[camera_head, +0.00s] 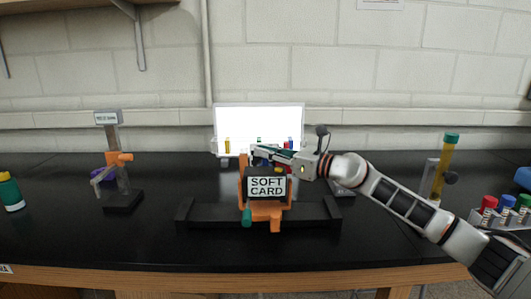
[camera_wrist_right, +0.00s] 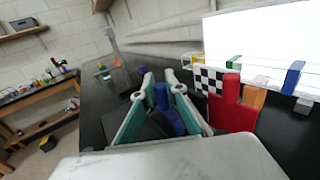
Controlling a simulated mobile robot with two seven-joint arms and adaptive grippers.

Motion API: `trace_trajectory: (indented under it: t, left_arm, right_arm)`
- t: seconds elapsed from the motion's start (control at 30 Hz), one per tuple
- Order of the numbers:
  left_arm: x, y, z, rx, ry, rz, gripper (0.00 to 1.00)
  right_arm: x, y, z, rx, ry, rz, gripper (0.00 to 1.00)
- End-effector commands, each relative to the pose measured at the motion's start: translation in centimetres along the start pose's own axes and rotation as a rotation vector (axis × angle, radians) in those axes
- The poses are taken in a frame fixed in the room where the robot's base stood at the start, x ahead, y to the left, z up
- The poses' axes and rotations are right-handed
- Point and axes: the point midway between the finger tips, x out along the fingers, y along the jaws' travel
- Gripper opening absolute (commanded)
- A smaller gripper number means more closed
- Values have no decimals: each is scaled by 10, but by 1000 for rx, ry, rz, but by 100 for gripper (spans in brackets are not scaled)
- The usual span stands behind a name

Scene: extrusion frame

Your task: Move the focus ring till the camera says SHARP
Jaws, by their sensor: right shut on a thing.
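My right gripper (camera_head: 258,152) reaches in from the right, just above and behind the screen. In the right wrist view its teal fingers (camera_wrist_right: 162,92) are closed around an upright blue tab (camera_wrist_right: 164,108), which looks like part of the focus ring. The ring itself is mostly hidden behind the screen and fingers. My left gripper is not in view.
A checkered card (camera_wrist_right: 209,80) and a red piece (camera_wrist_right: 232,108) stand close beside the fingers. A bright white panel (camera_head: 259,117) stands behind. An orange-clamped stand (camera_head: 121,158) is at left, and a yellow tube (camera_head: 445,165) at right.

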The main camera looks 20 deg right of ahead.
Motion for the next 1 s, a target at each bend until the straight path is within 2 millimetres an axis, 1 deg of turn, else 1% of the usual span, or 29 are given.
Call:
trace_trajectory:
  t: [0.03, 0.13, 0.2, 0.3, 0.5, 0.7, 0.83, 0.87, 0.9, 0.93, 1.0]
  left_arm:
    - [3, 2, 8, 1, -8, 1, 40]
    - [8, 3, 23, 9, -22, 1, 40]
    - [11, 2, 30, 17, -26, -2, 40]
    - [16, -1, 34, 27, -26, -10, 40]
    - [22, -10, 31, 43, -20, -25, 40]
    - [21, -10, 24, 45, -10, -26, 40]
    - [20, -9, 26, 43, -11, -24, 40]
    - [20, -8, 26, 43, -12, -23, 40]
    - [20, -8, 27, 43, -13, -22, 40]
    - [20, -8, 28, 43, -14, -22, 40]
    - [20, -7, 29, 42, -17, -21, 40]
  right_arm:
    - [0, 0, -5, 11, -12, 2, 0]
    - [-2, -2, -10, 40, -49, 3, 0]
    - [-4, -4, -12, 63, -81, 4, 0]
    - [-7, -6, -13, 94, -123, 5, 0]
    - [-12, -9, -7, 124, -179, 5, 0]
    - [-13, -9, -1, 124, -188, 4, 0]
    - [-13, -9, -1, 124, -188, 4, 0]
    - [-13, -9, -1, 124, -188, 4, 17]
    - [-13, -9, -1, 124, -188, 4, 28]
    - [-13, -9, -1, 124, -188, 4, 30]
    - [-13, -9, -1, 124, -187, 4, 30]
